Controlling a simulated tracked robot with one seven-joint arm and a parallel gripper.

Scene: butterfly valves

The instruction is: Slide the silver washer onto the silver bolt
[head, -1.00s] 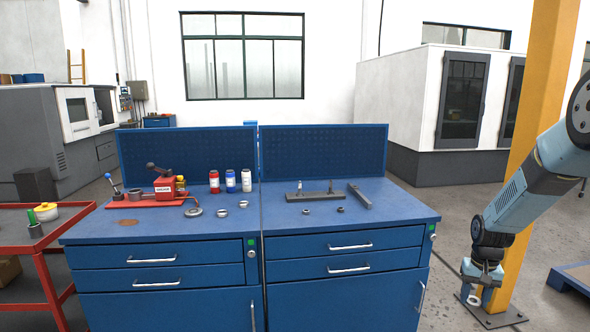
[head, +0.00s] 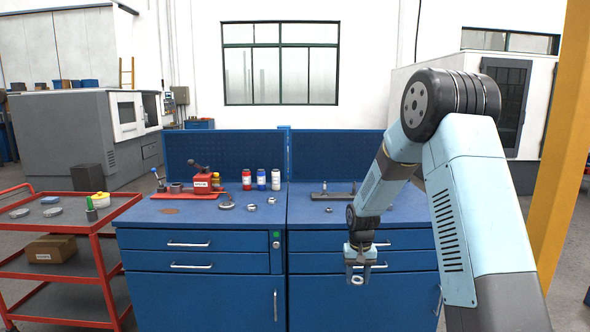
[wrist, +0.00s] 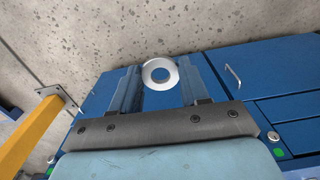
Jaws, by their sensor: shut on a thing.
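The silver washer (head: 357,281) is a flat pale ring held at the tips of my gripper (head: 358,266). In the wrist view the washer (wrist: 159,73) shows between the two fingers of my gripper (wrist: 159,82), its hole open to view. The gripper is shut on it, in front of the right-hand bench's drawers and below the bench top. A dark plate (head: 328,196) lies on the bench top with a small upright bolt (head: 325,187) on it.
A blue workbench (head: 200,260) with silver drawer handles spans the middle. A red tool (head: 203,184), three bottles (head: 261,180) and small rings (head: 252,207) stand on its left half. A red cart (head: 110,225) is at left. A yellow post (head: 562,140) stands at right.

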